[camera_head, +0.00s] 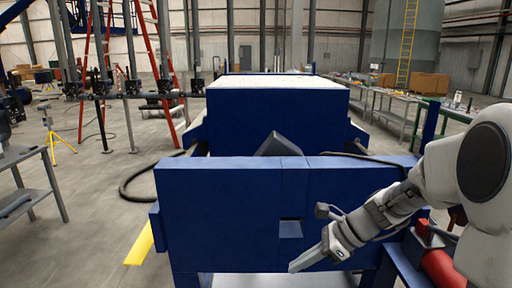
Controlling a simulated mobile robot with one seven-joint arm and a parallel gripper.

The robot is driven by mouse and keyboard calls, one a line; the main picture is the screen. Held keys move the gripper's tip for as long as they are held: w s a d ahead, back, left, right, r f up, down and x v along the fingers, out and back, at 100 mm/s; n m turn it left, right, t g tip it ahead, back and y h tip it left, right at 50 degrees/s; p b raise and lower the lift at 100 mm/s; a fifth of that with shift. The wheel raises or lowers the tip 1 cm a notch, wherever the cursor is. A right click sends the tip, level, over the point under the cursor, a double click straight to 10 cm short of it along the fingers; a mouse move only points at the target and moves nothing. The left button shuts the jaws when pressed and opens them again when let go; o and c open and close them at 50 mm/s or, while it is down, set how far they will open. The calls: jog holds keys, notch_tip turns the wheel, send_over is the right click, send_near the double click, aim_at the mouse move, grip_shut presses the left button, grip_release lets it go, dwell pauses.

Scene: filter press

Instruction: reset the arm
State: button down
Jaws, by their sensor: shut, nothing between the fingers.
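My arm comes in from the right edge, white with dark joint caps, and bends down to the left. My gripper (308,260) is at its end, in front of the lower part of the blue front beam of the filter press (220,200). Its fingers look closed together and hold nothing. They point down and to the left. I cannot tell whether they touch the beam. The white-topped press body (280,115) stands behind the beam.
A grey table (30,155) stands at the left and a yellow tripod (56,140) behind it. Red ladders (162,60) rise at the back left. A red cylinder (440,268) is under my arm at right. A long bench (400,120) runs along the right. A black hose (130,187) lies left of the press.

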jog(key=s+d+r+n+t+h, duration=0.2)
jog(key=s+r+n+h, duration=0.2)
jog(key=s+n, duration=0.5)
jog(key=s+d+r+n+t+h, duration=0.2)
jog(key=s+r+n+h, duration=0.2)
jog(key=s+n, duration=0.5)
jog(key=r+n, duration=0.2)
jog(key=shift+s+n, duration=0.3)
jog(key=shift+s, duration=0.1)
